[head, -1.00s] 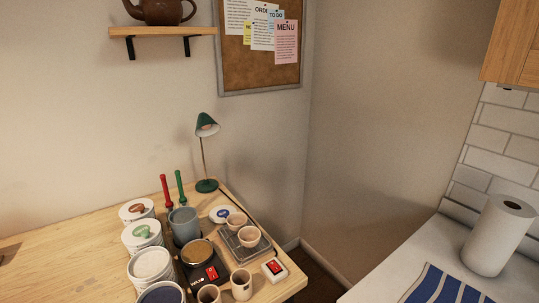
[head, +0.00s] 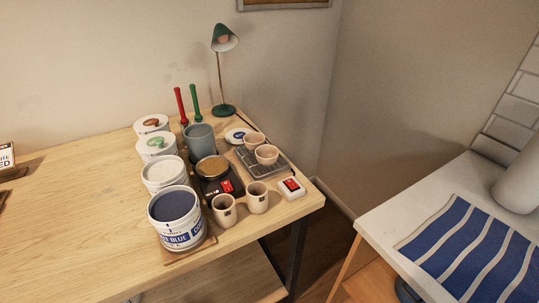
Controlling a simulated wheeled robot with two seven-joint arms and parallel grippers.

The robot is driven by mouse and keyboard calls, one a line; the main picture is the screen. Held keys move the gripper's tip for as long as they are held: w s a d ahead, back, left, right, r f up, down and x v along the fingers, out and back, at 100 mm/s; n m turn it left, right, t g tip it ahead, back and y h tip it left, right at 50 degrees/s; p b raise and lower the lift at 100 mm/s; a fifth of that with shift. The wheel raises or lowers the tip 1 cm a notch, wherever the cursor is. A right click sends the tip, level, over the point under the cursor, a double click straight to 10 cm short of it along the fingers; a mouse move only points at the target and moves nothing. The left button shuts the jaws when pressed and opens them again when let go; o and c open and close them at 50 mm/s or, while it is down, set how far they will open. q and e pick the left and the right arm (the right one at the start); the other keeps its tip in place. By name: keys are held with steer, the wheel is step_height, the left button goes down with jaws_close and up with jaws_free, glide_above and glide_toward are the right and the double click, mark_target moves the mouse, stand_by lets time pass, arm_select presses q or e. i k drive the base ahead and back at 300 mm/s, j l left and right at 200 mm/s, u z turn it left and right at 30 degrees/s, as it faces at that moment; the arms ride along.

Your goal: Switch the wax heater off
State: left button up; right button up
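The wax heater (head: 207,188) looks to be the black unit on the wooden table, with a round pan of tan wax (head: 212,167) on top. A red switch (head: 227,186) is on its front right face. I cannot tell the switch's position at this size. A second red switch sits on a small white box (head: 291,188) near the table's right corner. Neither of my grippers is in view.
Two cups (head: 224,211) stand in front of the heater. Glaze tubs (head: 174,223) line its left, and a grey-blue pot (head: 199,138) stands behind. The wooden table's left part (head: 80,220) is mostly clear.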

mark_target(227, 187)
steer(key=j+z, duration=0.35)
steer(key=k+j+z, duration=0.1)
steer(key=j+z, duration=0.15)
steer(key=z, duration=0.15)
steer(key=k+j+z, duration=0.15)
steer(key=z, duration=0.2)
steer(key=j, duration=0.1)
